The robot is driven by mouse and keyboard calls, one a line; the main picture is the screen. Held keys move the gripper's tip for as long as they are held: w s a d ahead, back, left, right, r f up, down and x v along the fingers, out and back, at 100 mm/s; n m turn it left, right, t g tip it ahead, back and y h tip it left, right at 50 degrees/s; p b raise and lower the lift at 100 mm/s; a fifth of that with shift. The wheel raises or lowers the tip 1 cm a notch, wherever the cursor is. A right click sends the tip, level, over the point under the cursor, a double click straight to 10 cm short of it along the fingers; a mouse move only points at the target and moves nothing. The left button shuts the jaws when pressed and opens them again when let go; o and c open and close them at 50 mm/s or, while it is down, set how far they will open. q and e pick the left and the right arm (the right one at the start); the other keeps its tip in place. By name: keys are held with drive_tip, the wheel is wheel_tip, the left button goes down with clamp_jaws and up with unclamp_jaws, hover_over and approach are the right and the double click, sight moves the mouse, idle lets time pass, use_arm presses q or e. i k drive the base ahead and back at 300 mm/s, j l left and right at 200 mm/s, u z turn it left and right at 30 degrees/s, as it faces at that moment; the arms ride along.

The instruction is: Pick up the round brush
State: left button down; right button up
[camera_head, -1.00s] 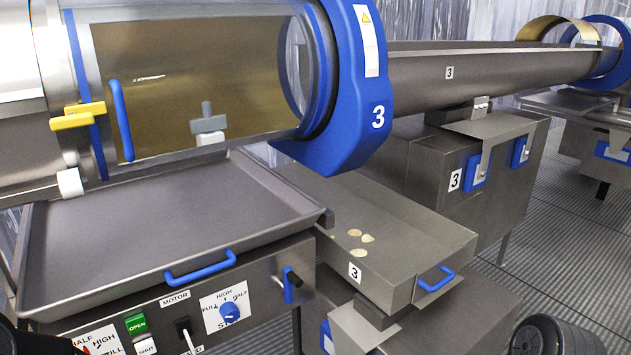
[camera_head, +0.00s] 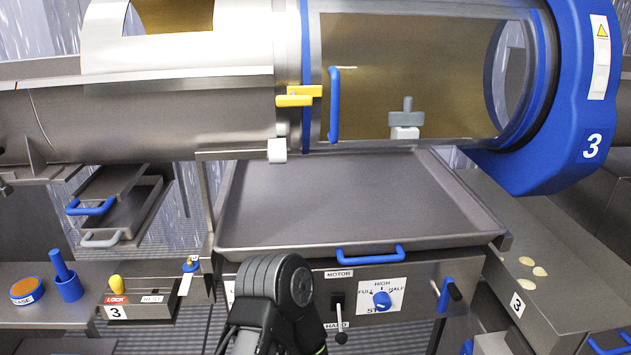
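A round blue piece with an orange-brown top (camera_head: 26,289) lies on the metal surface at the far left. Next to it, a blue upright handle (camera_head: 61,263) stands in a blue cup (camera_head: 69,287). I cannot tell for sure which of these is the round brush. A grey T-shaped piece with a white block (camera_head: 405,119) is seen at the drum window; I cannot tell if it is a tool. Neither gripper is in view. A dark grey link of my arm rises at the bottom centre, well right of the blue pieces.
The large steel drum (camera_head: 190,110) with its blue ring (camera_head: 575,100) spans the view. Below it is an empty metal tray (camera_head: 350,200) with a blue handle. A control panel (camera_head: 410,300) is under the tray. A box marked 3 (camera_head: 140,305) stands right of the blue cup.

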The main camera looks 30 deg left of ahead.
sight(58, 262)
drive_tip(key=u, duration=2.55)
